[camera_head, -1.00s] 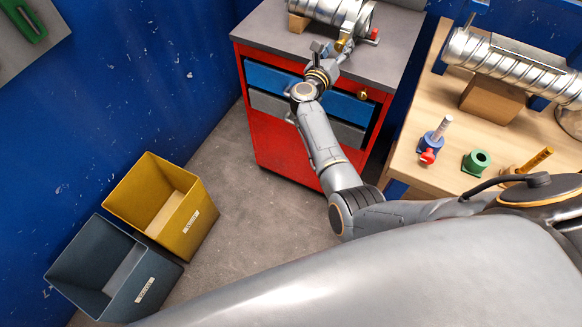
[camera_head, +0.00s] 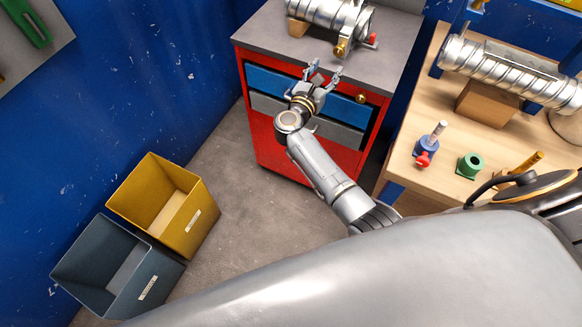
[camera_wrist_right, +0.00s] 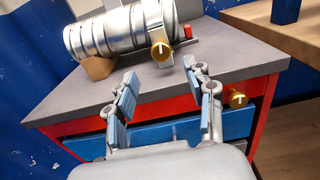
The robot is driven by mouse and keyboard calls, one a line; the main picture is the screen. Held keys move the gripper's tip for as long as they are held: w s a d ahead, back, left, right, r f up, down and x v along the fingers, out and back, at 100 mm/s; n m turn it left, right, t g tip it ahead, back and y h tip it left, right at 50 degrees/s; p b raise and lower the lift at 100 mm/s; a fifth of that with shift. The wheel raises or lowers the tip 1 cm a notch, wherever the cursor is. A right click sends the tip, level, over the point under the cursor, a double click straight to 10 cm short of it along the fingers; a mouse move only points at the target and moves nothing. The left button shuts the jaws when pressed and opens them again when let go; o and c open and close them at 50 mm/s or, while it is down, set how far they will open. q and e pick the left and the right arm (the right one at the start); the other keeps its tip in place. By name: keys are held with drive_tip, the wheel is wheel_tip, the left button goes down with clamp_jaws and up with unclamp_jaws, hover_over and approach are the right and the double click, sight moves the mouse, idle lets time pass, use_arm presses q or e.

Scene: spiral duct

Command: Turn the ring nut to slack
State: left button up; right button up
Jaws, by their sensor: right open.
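A silver spiral duct (camera_head: 322,11) lies on the grey top of a red cabinet. A brass ring nut (camera_head: 340,48) sits at its front right end; in the right wrist view the nut (camera_wrist_right: 161,50) shows a pale mark on its face. My right gripper (camera_head: 325,73) is open and empty, in front of the cabinet's top edge and apart from the nut. In the right wrist view the two fingers (camera_wrist_right: 160,78) are spread wide, with the nut beyond the gap between them. My left gripper is not in view.
A red knob (camera_head: 373,39) is beside the nut. A similar brass knob (camera_head: 361,98) is on the cabinet front. A wooden bench (camera_head: 436,104) at right holds another duct (camera_head: 510,72) and small parts. Yellow (camera_head: 196,222) and grey (camera_head: 151,292) bins stand on the floor.

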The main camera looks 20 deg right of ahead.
drive_tip(key=b+v, duration=0.1)
drive_tip(key=v, duration=0.4)
drive_tip(key=s+a+f+n+t+y+b, duration=0.1)
drive_tip(key=s+a+f+n+y, duration=0.1)
drive_tip(key=f+n, duration=0.7)
drive_tip(key=s+a+f+n+t+y+b, duration=0.1)
drive_tip(key=a+f+n+y, duration=0.3)
drive_tip(key=f+n, duration=0.4)
drive_tip(key=s+a+f+n+t+y+b, duration=0.1)
drive_tip(key=s+a+f+n+y, duration=0.2)
drive_tip(key=f+n, duration=0.6)
drive_tip(key=shift+s+a+f+n+y, duration=0.3)
drive_tip(key=shift+a+f+y, duration=0.25)
drive_tip(key=shift+y, duration=0.55)
